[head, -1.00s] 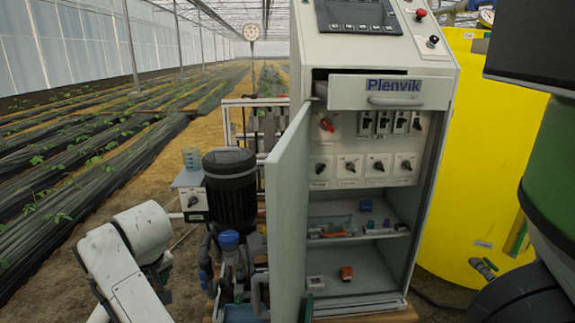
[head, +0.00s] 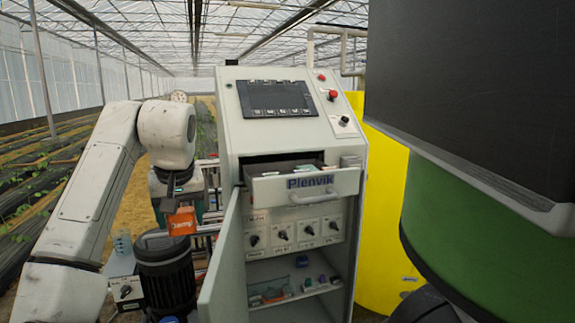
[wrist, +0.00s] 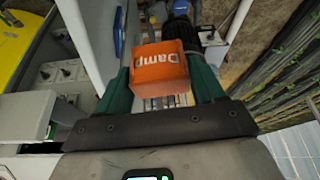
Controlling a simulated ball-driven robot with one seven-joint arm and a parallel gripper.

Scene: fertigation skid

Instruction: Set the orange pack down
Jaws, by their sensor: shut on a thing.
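The orange pack (head: 182,221) is held in my gripper (head: 178,205), up in the air to the left of the grey cabinet (head: 290,110) in the head view. In the wrist view the orange pack (wrist: 159,69) sits between the two green fingers of my gripper (wrist: 160,75), which are shut on it. White lettering reading "Damp" shows on its face. The "Plenvik" drawer (head: 304,186) of the cabinet is pulled out, and some small items show inside it. The pack is apart from the drawer.
The cabinet door (head: 221,265) stands open toward the left. Inside, a shelf (head: 292,296) carries several small items. A black motor (head: 165,275) stands below my gripper. A yellow tank (head: 382,190) is behind on the right.

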